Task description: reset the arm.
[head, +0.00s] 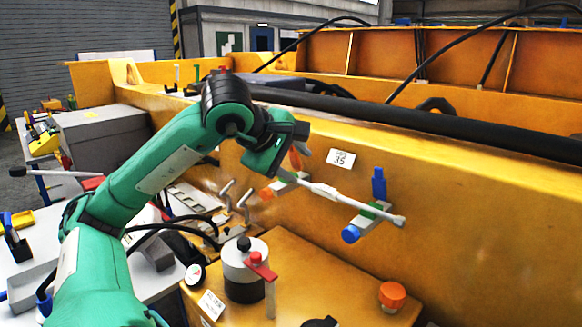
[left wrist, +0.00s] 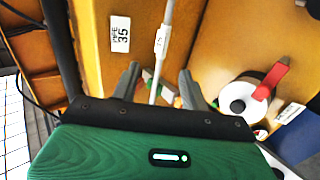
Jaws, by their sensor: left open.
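A long pale lever arm (head: 340,196) sticks out along the side of the yellow casting (head: 460,200), tipped slightly down to the right. It also shows in the left wrist view as a grey rod (left wrist: 166,30) with a small white label. My left gripper (head: 289,152) is open at the lever's left end. In the left wrist view the lever runs between my two spread fingers (left wrist: 160,84); whether it touches either one I cannot tell. The lever's inner end is partly hidden by the gripper. My right gripper is not in view.
Blue-handled (head: 379,184) and orange-handled valves sit on the casting close to the lever. A white canister with a red lever (head: 262,266) and an orange knob (head: 392,295) stand on the lower yellow block. A thick black hose (head: 420,122) runs above.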

